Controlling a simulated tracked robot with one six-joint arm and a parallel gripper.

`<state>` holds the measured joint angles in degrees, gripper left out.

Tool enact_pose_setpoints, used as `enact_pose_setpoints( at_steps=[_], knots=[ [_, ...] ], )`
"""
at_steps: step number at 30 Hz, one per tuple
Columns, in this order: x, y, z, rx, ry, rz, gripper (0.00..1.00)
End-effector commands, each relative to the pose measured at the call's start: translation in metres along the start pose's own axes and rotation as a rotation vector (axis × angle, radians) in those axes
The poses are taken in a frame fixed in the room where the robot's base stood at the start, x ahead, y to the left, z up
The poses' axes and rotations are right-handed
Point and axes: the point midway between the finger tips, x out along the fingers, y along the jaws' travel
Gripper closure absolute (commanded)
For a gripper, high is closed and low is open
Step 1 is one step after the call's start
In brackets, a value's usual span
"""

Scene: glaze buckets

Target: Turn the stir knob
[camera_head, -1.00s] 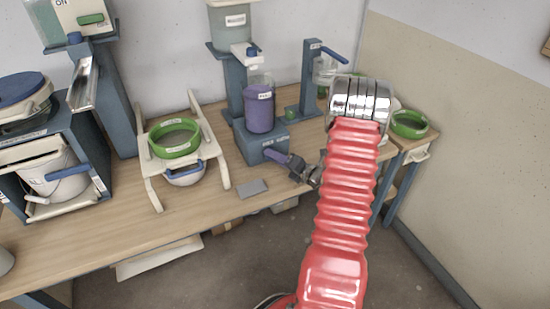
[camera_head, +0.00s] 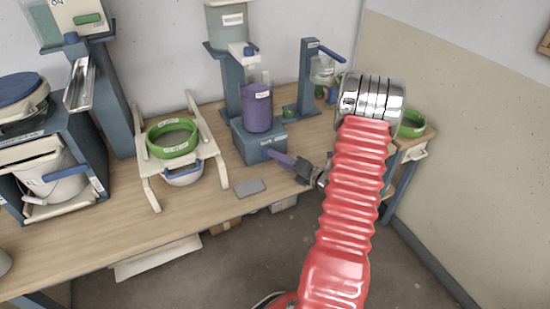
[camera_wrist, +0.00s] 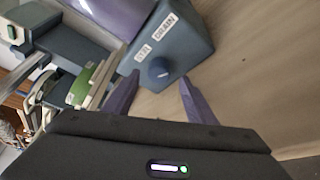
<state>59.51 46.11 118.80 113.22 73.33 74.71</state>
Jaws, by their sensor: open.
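In the wrist view my gripper (camera_wrist: 159,82) is open, with one purple finger on each side of the knob and a visible gap to each. I cannot tell whether the tips are level with it in depth. In the head view the base (camera_head: 250,146) carries a purple bucket (camera_head: 257,110), and my gripper (camera_head: 274,155) is at its front; the knob is hidden there.
A grey flat block (camera_head: 250,187) lies on the wooden table (camera_head: 110,210) in front of the base. A cream rack with a green ring (camera_head: 172,150) stands to the left. A blue lever stand (camera_head: 308,75) is behind to the right.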

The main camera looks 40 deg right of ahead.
Motion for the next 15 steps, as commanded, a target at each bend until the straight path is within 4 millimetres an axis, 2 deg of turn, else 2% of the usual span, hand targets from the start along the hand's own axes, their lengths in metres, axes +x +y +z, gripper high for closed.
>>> enact_pose_setpoints(
  at_steps=[3,15],
  knots=[
    [-0.022,-0.001,0.001,0.002,-0.004,-0.002,0.49],
    [-0.084,-0.001,0.001,0.0,-0.004,-0.002,0.49]
  ],
)
